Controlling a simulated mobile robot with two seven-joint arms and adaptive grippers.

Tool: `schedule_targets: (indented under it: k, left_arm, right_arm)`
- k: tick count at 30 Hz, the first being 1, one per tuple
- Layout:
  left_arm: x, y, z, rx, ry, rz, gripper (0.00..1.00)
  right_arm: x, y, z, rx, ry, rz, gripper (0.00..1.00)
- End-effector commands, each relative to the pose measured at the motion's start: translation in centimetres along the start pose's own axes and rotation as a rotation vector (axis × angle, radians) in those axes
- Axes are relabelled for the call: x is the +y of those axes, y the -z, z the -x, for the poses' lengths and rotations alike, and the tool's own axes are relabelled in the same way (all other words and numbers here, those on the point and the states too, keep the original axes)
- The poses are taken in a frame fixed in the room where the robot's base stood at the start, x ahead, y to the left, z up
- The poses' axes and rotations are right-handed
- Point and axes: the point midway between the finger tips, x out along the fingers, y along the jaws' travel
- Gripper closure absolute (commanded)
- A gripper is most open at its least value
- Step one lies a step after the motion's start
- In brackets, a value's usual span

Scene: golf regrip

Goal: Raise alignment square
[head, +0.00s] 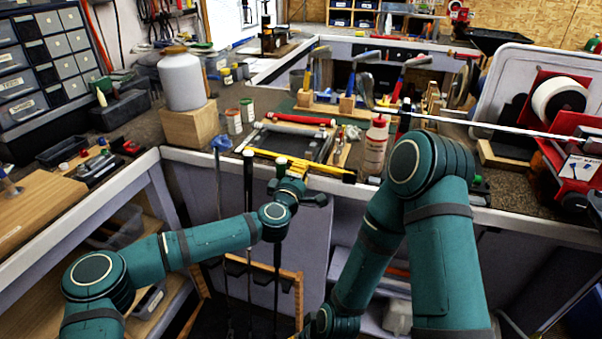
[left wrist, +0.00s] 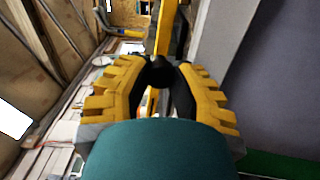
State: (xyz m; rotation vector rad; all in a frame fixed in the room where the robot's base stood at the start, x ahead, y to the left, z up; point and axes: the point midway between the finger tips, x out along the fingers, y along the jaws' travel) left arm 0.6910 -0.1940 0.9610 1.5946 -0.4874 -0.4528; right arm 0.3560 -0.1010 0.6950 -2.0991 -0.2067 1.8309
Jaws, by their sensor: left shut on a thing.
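The yellow bar with dark ends, which I take to be the alignment square (head: 325,171), lies slantwise along the front edge of the workbench in the head view. My left gripper (head: 291,176) is at its middle, with yellow fingers against it. In the left wrist view the left gripper (left wrist: 160,72) is shut, and a yellow strip (left wrist: 163,32) runs out beyond its fingertips. A dark rounded piece shows between the fingers; I cannot tell what it is. The fingers hide the exact contact. My right arm reaches down at the bottom centre; its gripper is out of view.
Dark upright club shafts (head: 249,215) stand close beside my left gripper.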

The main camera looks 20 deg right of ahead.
Motion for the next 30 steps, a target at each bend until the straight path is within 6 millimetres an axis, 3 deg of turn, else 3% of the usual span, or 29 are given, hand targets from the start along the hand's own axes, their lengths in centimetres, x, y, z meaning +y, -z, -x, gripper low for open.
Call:
schedule_targets:
  k: [14,30]
  left_arm:
    - [4.1,-0.4,0.0,0.002,-0.007,-0.272,1.0]
    - [9.6,-3.8,0.0,0.004,-0.009,-0.781,1.0]
  right_arm:
    - [-0.7,-0.2,1.9,-0.009,0.001,-0.001,0.53]
    - [-1.3,-0.3,3.6,-0.018,0.001,-0.003,0.53]
